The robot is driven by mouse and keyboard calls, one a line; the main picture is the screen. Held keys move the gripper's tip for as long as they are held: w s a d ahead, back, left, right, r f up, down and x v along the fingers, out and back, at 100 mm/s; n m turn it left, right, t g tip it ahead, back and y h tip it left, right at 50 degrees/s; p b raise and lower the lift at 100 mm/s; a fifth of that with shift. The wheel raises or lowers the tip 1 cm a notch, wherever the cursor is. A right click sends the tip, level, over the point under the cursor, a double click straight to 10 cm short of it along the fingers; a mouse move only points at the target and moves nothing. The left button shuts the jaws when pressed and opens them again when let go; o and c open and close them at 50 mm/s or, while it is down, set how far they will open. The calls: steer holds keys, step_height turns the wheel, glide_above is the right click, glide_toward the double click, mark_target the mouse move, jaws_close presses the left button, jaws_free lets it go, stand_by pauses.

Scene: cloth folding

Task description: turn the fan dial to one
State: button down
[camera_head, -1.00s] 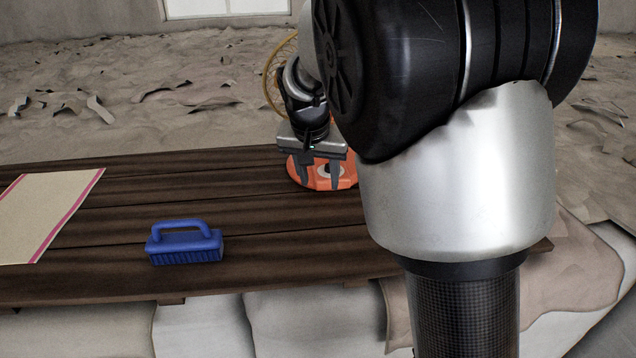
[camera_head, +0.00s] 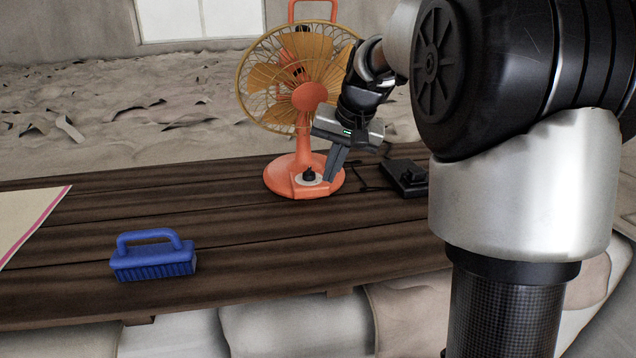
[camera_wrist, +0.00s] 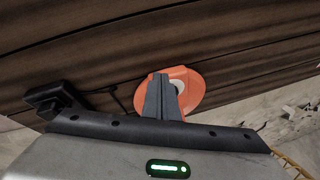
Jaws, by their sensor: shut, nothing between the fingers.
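An orange fan (camera_head: 306,97) with a yellow cage stands upright on the dark wooden table. Its round base carries a small black dial (camera_head: 309,174) on a pale disc. My gripper (camera_head: 331,178) is shut and empty, its fingertips pointing down just right of the dial. I cannot tell whether they touch it. In the wrist view the shut fingers (camera_wrist: 162,80) lie over the orange base (camera_wrist: 196,97) and hide the dial; part of the pale disc (camera_wrist: 179,86) shows beside them. The dial's setting is too small to read.
A blue brush (camera_head: 153,258) lies at the table's front left, and a cream cloth with a pink edge (camera_head: 28,212) at the far left. A black box with a cord (camera_head: 404,180) sits right of the fan. The middle of the table (camera_head: 240,225) is clear.

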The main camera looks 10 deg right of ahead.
mark_target(313, 177)
steer(key=d+r+n+t+y+b, duration=0.1)
steer(key=d+r+t+y+b, duration=0.1)
steer(key=d+r, duration=0.3)
steer(key=x, duration=0.7)
steer(key=d+x, duration=0.1)
steer(key=x, duration=0.3)
steer(key=shift+w+f, duration=0.1)
steer(key=shift+w, duration=0.05)
steer(key=a, duration=0.1)
steer(key=w+a, duration=0.1)
steer(key=a, duration=0.1)
steer(key=shift+w+a, duration=0.2)
steer(key=shift+a, duration=0.1)
